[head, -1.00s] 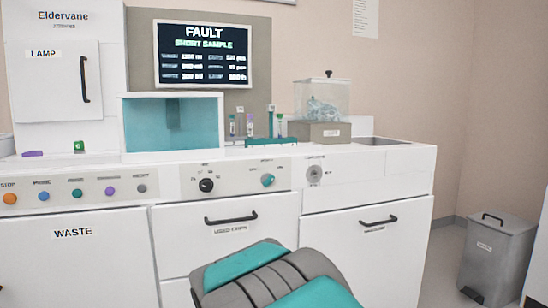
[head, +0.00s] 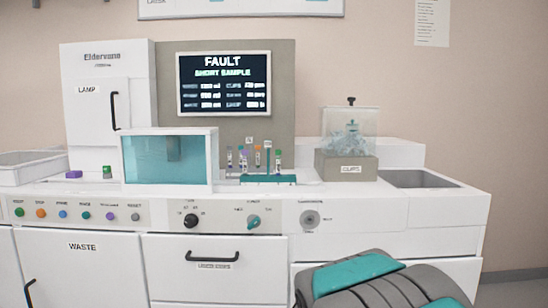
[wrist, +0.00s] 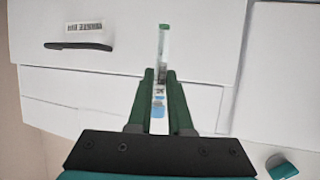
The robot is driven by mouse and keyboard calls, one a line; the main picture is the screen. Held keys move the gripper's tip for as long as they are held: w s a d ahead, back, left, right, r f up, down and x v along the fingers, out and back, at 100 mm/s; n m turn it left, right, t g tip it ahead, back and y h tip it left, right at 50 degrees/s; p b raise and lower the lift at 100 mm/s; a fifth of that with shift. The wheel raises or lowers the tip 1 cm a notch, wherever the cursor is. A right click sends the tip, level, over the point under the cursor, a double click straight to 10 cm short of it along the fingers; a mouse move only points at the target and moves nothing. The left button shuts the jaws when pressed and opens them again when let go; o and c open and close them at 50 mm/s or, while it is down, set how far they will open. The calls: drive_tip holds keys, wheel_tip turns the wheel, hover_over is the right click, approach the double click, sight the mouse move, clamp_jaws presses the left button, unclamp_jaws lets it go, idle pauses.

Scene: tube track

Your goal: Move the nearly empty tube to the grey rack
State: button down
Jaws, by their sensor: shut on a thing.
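My gripper (wrist: 160,75) is shut on a slim clear tube (wrist: 163,48) in the wrist view. The tube has a green end, a white label with dark marks and some blue lower down between the dark green fingers. How much it holds is too small to tell. In the head view my gripper and this tube are out of sight. A teal rack (head: 268,181) stands on the counter with tubes in and behind it, including a green-capped tube (head: 278,161). A purple-capped tube (head: 243,160) stands at its left. I cannot make out a grey rack.
The glass-fronted chamber (head: 168,158) is left of the tubes and the cups box (head: 346,166) right. A sink (head: 418,179) lies at far right, a white tray (head: 30,163) at far left. Wrist view shows a cabinet front with a handle (wrist: 78,46).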

drive_tip(key=shift+a+r, duration=0.15)
drive_tip(key=shift+r, duration=0.65)
drive_tip(key=shift+f, duration=0.15)
drive_tip(key=w+r+n+y, duration=0.2)
drive_tip(key=r+n+y, duration=0.1)
drive_tip(key=r, duration=0.9)
drive_tip(key=w+r+n+g+y, duration=0.1)
drive_tip(key=w+r+n+y, duration=0.1)
drive_tip(key=r, duration=1)
drive_tip(key=w+d+r+n+y, duration=0.1)
drive_tip(key=r+n+y, duration=0.4)
drive_tip(key=r, duration=0.7)
drive_tip(key=shift+w+r+g+y, duration=0.15)
drive_tip(key=shift+w+g+y, duration=0.15)
drive_tip(key=shift+w+y, duration=0.5)
